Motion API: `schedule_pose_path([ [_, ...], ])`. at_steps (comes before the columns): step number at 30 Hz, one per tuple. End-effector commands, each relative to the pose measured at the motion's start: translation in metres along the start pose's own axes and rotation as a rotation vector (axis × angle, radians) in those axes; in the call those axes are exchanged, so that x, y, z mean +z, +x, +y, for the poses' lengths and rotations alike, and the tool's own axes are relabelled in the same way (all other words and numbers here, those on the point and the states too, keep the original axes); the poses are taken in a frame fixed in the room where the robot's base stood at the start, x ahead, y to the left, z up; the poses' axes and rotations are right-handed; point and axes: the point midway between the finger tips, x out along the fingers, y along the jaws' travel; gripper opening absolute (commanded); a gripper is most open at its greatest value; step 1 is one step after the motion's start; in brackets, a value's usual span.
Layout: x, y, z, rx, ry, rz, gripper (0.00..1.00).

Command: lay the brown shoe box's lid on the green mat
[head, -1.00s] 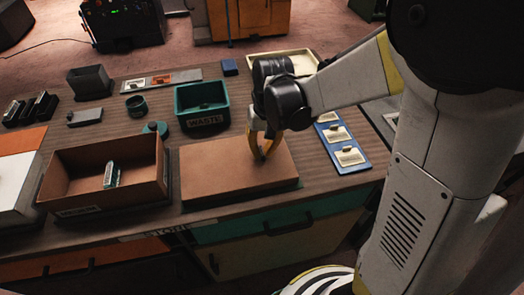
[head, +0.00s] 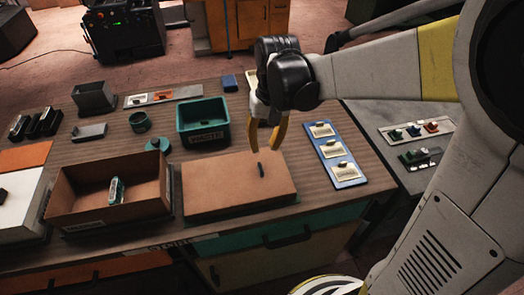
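The brown lid (head: 225,192) lies flat on the dark mat (head: 174,178), whose thin edge shows around it; most of the mat is hidden under the lid. A small dark handle (head: 261,170) stands up near the lid's right part. The brown shoe box (head: 82,209) stands open to the left of the lid, with a small green and white item (head: 116,189) inside. My gripper (head: 265,149) is open and empty, with its yellow fingers spread just above and behind the handle, apart from it.
A blue board with labelled cards (head: 344,171) lies to the right. A white box (head: 20,205) is at the left edge. Small cups and blocks stand toward the back left.

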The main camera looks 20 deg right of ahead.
Motion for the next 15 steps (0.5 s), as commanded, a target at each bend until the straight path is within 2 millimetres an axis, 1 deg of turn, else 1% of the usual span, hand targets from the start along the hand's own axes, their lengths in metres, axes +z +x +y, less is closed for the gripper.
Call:
schedule_pose_path([
  [1,0.0,-0.009,0.0,0.0,0.001,0.0,0.27],
  [5,0.001,-0.019,0.001,0.0,0.0,0.005,0.27],
  [8,0.009,-0.03,0.003,0.003,-0.001,0.041,0.27],
  [11,0.026,-0.045,0.008,0.01,-0.007,0.121,0.27],
  [15,0.058,-0.065,0.018,0.028,-0.02,0.282,0.27],
])
